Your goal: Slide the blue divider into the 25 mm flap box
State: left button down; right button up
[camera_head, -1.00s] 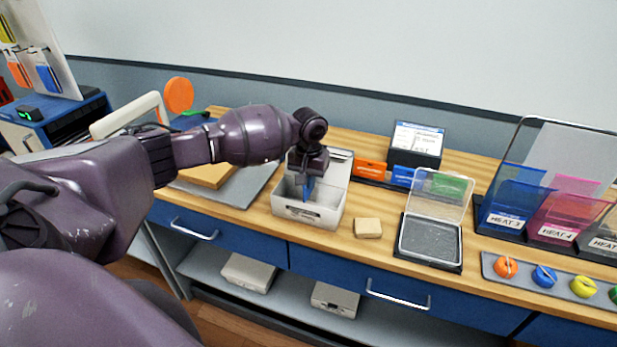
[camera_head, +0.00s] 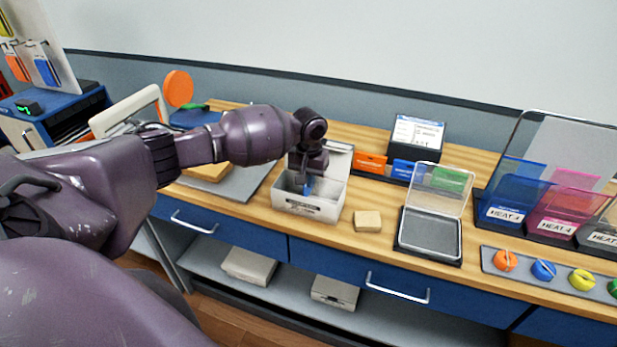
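The white flap box (camera_head: 308,206) stands open on the wooden bench, its lid raised at the back. My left gripper (camera_head: 308,177) points down over the box opening. The blue divider (camera_head: 308,187) is at its fingertips, inside the box opening. The fingers look closed on the divider, but they are small and dark here. The divider's lower part is hidden by the box's front wall, so I cannot tell whether it touches the floor or sits in a slot. My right gripper is not in view.
A small tan block (camera_head: 367,221) lies right of the box. A clear-lidded shallow case (camera_head: 430,235) stands further right, with orange, blue and green cards behind. A grey board (camera_head: 229,186) lies to the left. Knobs (camera_head: 543,270) line the bench's right front.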

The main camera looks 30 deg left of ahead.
aim_at(309, 191)
pick_arm(q)
jog(key=shift+f, duration=1.7)
jog(key=shift+f, duration=0.35)
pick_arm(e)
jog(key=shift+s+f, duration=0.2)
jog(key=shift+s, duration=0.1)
pick_arm(q)
jog(key=shift+f, duration=0.25)
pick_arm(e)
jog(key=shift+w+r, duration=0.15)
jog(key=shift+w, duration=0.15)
pick_arm(q)
jog(key=c, duration=1.3)
grip_release()
jog(key=shift+o, duration=0.2)
